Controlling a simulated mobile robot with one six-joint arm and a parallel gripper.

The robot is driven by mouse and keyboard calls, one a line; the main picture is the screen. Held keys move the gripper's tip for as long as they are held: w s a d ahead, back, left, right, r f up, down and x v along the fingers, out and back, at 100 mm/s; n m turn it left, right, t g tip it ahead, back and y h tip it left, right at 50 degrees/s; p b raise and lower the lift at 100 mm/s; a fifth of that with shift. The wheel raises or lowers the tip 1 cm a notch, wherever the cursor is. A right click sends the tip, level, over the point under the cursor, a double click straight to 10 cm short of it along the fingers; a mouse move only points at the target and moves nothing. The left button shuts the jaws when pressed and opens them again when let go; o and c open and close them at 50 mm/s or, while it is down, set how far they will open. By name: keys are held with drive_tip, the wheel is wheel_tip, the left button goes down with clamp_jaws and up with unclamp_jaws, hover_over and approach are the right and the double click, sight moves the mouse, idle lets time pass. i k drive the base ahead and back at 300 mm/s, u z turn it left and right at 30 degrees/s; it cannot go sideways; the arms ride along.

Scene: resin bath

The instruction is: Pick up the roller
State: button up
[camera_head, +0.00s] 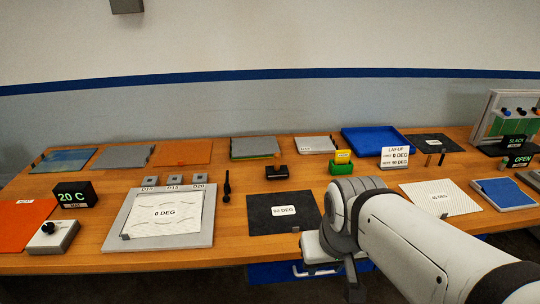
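No thing is plainly recognisable as the roller at this size. A slim black tool (227,184) with a thicker lower end is on the table, just right of the white framed plate; it may be the roller, but I cannot tell. A small black block with an orange-brown top (276,171) sits further right and is another possible match. My arm reaches in from the lower right and bends down at the table's front edge. A dark part at its end (355,288) hangs low there, right of both things and apart from them. Its fingers cannot be made out.
The long wooden table (235,237) carries the framed plate (116,226) with a 0 DEG sheet, a black 90 DEG sheet (268,222), a blue tray (372,136), a 20 C display (74,195) and a knob box (52,238). Bare wood surrounds the slim tool's right side.

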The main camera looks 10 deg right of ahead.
sight(276, 171)
drive_tip(key=u, duration=0.05)
drive_tip(key=i, duration=1)
drive_tip(key=z, duration=0.05)
